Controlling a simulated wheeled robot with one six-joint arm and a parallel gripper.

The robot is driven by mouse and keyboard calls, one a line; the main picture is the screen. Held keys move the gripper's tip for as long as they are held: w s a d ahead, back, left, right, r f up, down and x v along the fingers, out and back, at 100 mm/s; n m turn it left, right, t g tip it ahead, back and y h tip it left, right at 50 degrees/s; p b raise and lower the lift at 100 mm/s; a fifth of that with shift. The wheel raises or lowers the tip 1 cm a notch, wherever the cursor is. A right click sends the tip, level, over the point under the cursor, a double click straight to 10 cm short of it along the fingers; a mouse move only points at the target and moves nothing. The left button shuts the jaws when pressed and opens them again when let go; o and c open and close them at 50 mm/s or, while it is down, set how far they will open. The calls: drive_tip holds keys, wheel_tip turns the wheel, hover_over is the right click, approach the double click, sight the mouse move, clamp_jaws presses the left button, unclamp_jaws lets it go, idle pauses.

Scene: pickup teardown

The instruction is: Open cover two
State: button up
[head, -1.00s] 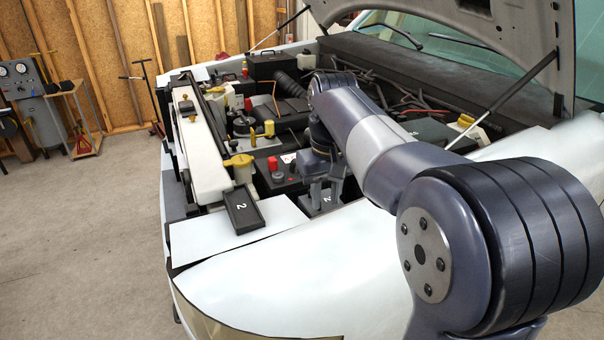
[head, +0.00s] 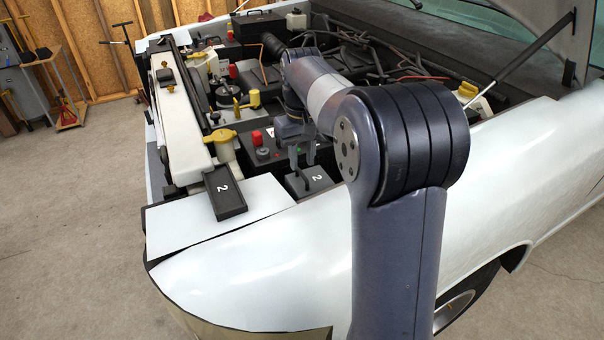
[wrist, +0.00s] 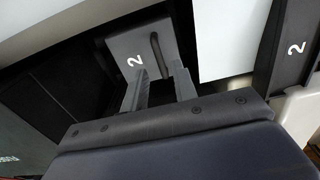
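Cover two (head: 318,184) is a small dark lid marked with a white 2, with an upright black handle (head: 302,180), near the front corner of the engine bay. In the wrist view the lid (wrist: 122,43) lies just beyond my fingertips, with its dark bar handle (wrist: 157,50) roughly in line with the gap between them. It looks closed; what is under it is hidden. My gripper (head: 302,158) is above the lid, pointing down, and empty.
A black tray (head: 226,204) also marked 2 lies on the white front panel, left of the lid. A yellow-capped reservoir (head: 222,136) and a dark battery-like box (head: 262,158) stand behind. The raised hood's strut (head: 520,60) slants at right.

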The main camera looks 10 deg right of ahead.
sight(320, 177)
drive_tip(key=shift+f+b, duration=0.9)
drive_tip(key=shift+f, duration=0.6)
clamp_jaws()
drive_tip(key=shift+r, duration=0.1)
drive_tip(key=shift+w+d+r+p, duration=0.2)
drive_tip(key=shift+d+r+p, duration=0.55)
drive_tip(key=shift+d+p, duration=0.25)
drive_tip(key=shift+d, duration=0.15)
drive_tip(key=shift+w+d+r, duration=0.15)
drive_tip(key=shift+d+r, duration=0.1)
drive_tip(key=shift+d, duration=0.4)
drive_tip(key=shift+w+d+r, duration=0.15)
drive_tip(key=shift+d+r, duration=0.1)
drive_tip(key=shift+d, duration=0.35)
